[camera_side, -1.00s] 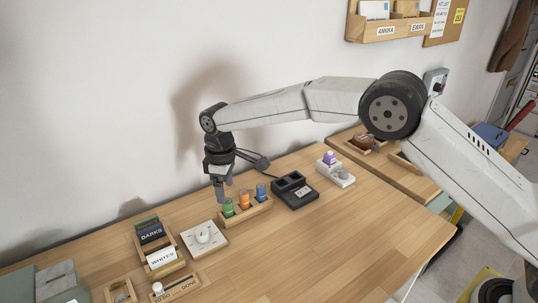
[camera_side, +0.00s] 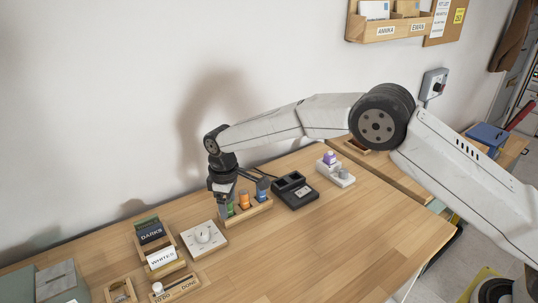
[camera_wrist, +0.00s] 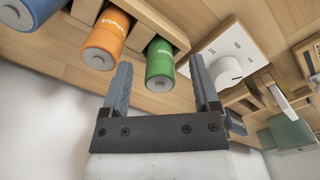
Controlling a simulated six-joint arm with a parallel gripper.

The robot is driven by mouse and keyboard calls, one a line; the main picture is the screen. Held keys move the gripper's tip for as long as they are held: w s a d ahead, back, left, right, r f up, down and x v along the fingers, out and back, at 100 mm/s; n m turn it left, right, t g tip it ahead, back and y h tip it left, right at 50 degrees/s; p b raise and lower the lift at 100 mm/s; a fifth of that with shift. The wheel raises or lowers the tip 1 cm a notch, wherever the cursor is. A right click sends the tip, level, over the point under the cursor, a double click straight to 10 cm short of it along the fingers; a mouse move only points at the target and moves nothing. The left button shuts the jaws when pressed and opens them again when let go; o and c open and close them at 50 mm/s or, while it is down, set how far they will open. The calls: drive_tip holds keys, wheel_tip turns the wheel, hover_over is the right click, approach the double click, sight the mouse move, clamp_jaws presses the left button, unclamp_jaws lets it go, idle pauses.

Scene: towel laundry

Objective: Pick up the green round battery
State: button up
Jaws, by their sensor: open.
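The green round battery (camera_side: 231,209) stands in the left slot of a small wooden holder (camera_side: 262,209). In the wrist view the green battery (camera_wrist: 160,62) shows between the two finger tips of my gripper (camera_wrist: 160,66), with a gap to the finger on each side. In the side view my gripper (camera_side: 223,205) is open, low over the green battery and partly hiding it. An orange battery (camera_wrist: 101,42) and a blue battery (camera_wrist: 28,10) stand beside it in the same holder.
A white panel with a round knob (camera_side: 203,236) lies close to the left of the holder. A black charger (camera_side: 294,190) stands to its right. A box with DARKS and WHITES cards (camera_side: 158,245) is farther left. The table front is clear.

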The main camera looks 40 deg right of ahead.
clamp_jaws()
drive_tip(key=shift+r, duration=0.15)
drive_tip(key=shift+r, duration=0.75)
drive_tip(key=s+d+r, duration=0.4)
drive_tip(key=s+r, duration=0.7)
drive_tip(key=s, duration=0.2)
drive_tip(key=shift+s+d+r, duration=0.15)
